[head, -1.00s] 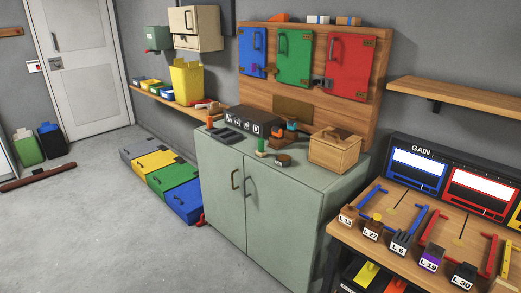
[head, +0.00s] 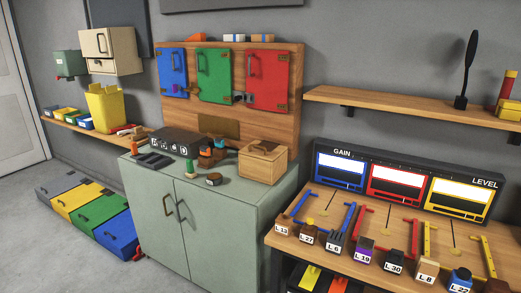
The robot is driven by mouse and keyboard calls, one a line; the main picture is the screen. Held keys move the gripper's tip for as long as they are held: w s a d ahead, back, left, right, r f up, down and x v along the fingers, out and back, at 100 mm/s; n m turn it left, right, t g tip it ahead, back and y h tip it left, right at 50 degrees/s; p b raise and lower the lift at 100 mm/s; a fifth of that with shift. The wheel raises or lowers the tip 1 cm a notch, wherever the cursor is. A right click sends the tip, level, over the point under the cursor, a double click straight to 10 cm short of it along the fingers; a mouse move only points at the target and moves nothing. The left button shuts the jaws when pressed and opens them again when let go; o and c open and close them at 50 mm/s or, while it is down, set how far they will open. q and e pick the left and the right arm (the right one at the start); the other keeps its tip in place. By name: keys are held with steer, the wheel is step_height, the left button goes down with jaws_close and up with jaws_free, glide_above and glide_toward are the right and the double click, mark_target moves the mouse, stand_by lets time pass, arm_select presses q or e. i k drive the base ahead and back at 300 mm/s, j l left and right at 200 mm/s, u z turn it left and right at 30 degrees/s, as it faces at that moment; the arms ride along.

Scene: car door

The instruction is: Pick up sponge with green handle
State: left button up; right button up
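A small upright green handle (head: 190,166) stands on top of the grey-green cabinet (head: 145,168), near its front edge. A pale base shows under it at about (head: 192,176); it is too small to tell surely that this is the sponge. A small round brown item (head: 213,179) lies to its right, and orange and dark items (head: 209,158) stand close behind it. Neither of my grippers is in view.
A dark box with lettering (head: 178,142) and a wooden box (head: 262,164) flank the green handle. A workbench with labelled blocks (head: 365,255) and gauges (head: 397,183) stands at right. Grey floor (head: 60,250) is open in front of the cabinet's left side.

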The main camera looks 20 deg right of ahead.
mark_target(190, 174)
steer(key=i+j, duration=0.6)
steer(key=i+j+u, duration=0.1)
steer(key=i+j, duration=0.45)
steer(key=i, duration=0.15)
steer(key=i+j, duration=0.55)
steer(key=i, duration=0.15)
steer(key=k+j+u, duration=0.05)
